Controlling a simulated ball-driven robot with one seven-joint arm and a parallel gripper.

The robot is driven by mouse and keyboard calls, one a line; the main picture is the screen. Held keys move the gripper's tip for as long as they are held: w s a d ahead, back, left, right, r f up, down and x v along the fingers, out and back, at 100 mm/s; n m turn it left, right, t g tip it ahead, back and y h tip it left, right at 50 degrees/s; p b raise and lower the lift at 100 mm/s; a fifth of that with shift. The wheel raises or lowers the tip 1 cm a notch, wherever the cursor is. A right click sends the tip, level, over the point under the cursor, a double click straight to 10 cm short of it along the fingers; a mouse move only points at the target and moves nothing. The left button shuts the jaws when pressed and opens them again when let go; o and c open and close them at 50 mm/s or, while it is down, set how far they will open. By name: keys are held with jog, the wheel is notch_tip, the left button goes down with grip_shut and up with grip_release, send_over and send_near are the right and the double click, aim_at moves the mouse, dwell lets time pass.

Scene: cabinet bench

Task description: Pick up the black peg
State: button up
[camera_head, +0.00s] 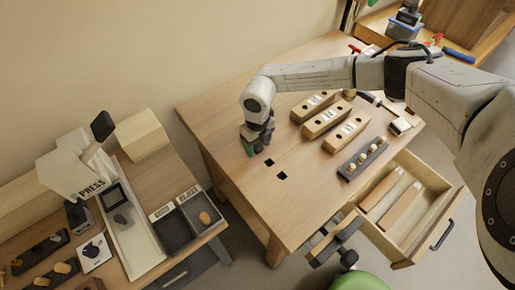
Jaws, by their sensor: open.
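My gripper (257,143) points down at the left part of the wooden bench, close to its top, with its jaws open. Its fingertips are small and dark, so I cannot tell whether anything stands between them. Two black squares, one nearer (281,176) and one farther (269,162), show on the bench just right of and below my gripper. I cannot tell whether they are holes or peg tops. I cannot make out a black peg for certain. A dark rack (351,172) holding several light pegs lies on the bench to the right.
Three wooden blocks (327,118) lie behind the rack. An open drawer (433,206) with wooden strips juts out at the right, and a vise (335,238) at the front edge. A press station (133,245) with dark trays (173,232) stands on the left table.

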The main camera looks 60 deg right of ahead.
grip_shut()
dwell(0.5)
jog(key=shift+r, duration=0.15)
jog(key=shift+r+b, duration=0.4)
jog(key=shift+r, duration=0.15)
jog(key=s+d+r+b, duration=0.5)
jog(key=s+d+r, duration=0.2)
jog(key=s+r, duration=0.45)
jog(key=w+a+f+n+b, duration=0.2)
jog(key=w+a+n+b, duration=0.15)
jog(key=n, duration=0.55)
jog(key=w+a+f+n+b, duration=0.1)
jog(key=w+a+n+b, duration=0.1)
jog(key=a+n, duration=0.5)
notch_tip(320, 180, down, 6)
jog(key=d+n+b, duration=0.2)
jog(key=b, duration=0.1)
jog(key=shift+w+b, duration=0.15)
jog(key=shift+b, duration=0.15)
